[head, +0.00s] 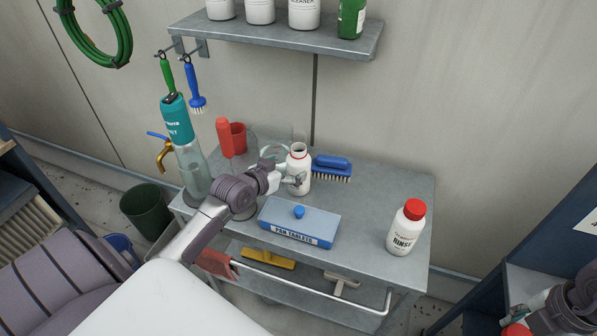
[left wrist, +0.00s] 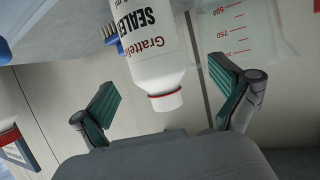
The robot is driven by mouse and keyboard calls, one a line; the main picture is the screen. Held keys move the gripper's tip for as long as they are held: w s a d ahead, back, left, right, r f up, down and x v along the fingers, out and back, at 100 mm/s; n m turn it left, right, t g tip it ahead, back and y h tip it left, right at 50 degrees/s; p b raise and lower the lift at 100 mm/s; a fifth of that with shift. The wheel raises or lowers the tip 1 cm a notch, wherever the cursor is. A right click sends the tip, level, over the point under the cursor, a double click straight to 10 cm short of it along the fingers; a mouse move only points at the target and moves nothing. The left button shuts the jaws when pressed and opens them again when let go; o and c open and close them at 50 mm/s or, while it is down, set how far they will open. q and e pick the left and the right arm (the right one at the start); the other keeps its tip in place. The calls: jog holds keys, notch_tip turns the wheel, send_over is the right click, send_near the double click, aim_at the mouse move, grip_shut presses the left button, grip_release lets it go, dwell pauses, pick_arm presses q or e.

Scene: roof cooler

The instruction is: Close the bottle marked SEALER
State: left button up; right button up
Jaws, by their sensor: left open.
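The white SEALER bottle (head: 299,167) stands upright toward the back of the grey bench. It has a red ring at its neck and no full red cap shows on it; the mouth is too small to judge. In the left wrist view the bottle (left wrist: 158,60) appears upside down with its SEALER label. My left gripper (head: 289,167) is open, its fingers on either side of the bottle near its upper part. In the left wrist view both green pads (left wrist: 168,92) stand apart from the neck. Part of my right arm shows at the bottom right; its fingers cannot be made out.
A blue brush (head: 333,168) lies just right of the bottle. A blue tablets box (head: 299,222) sits in front, and a red-capped RINSE bottle (head: 406,228) at the bench's right. A red cup (head: 232,139) and clear vessels stand left. A shelf (head: 280,33) hangs above.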

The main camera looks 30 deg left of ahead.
pick_arm(q)
jog(key=x, duration=0.2)
jog(key=p+x, duration=0.1)
jog(key=shift+w+d+f, duration=0.1)
jog(key=shift+w+d, duration=0.15)
jog(key=shift+w, duration=0.1)
pick_arm(e)
jog(key=shift+r, duration=0.65)
pick_arm(q)
jog(key=shift+w+f, duration=0.35)
jog(key=shift+w, duration=0.2)
jog(key=shift+r, duration=0.1)
jog(key=c, duration=1.6)
jog(key=shift+r, duration=0.2)
